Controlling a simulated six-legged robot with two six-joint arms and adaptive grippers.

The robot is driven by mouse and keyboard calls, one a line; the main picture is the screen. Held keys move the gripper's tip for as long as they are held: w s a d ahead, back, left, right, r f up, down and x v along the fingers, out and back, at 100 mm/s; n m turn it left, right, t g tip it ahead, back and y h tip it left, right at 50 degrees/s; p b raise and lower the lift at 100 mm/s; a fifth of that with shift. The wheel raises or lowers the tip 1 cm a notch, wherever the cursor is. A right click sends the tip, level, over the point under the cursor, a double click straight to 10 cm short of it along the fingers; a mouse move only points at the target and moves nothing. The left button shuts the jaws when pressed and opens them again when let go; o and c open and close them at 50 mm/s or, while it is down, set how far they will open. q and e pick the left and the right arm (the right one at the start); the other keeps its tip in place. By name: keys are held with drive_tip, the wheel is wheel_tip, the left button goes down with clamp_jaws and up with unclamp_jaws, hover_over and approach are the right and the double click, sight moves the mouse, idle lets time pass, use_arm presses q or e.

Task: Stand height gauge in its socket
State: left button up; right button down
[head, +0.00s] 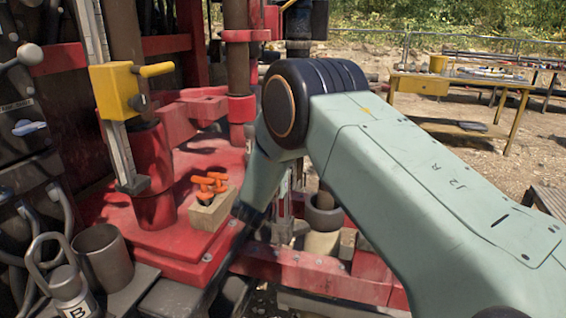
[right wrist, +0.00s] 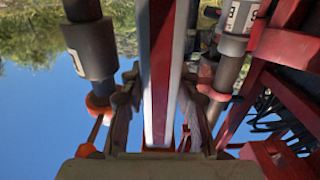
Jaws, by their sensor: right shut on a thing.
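My right arm comes in from the right in the head view and hides most of its gripper. In the right wrist view my right gripper (right wrist: 160,108) is shut on a long straight bar with pale grey edges and a red middle, which looks like the height gauge (right wrist: 158,60). My left gripper is not in view.
A ruled metal bar with a yellow block (head: 116,91) stands on the red rig at left. A small box of orange-handled items (head: 208,212) sits on the red deck (head: 175,240). A metal cup (head: 103,256) is front left. A yellow table (head: 460,82) stands behind.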

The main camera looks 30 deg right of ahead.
idle(0.3)
drive_tip(key=c, duration=0.9)
unclamp_jaws()
drive_tip(key=shift+f, duration=0.1)
drive_tip(key=shift+f, duration=0.1)
drive_tip(key=shift+a, duration=0.1)
drive_tip(key=v, duration=1.2)
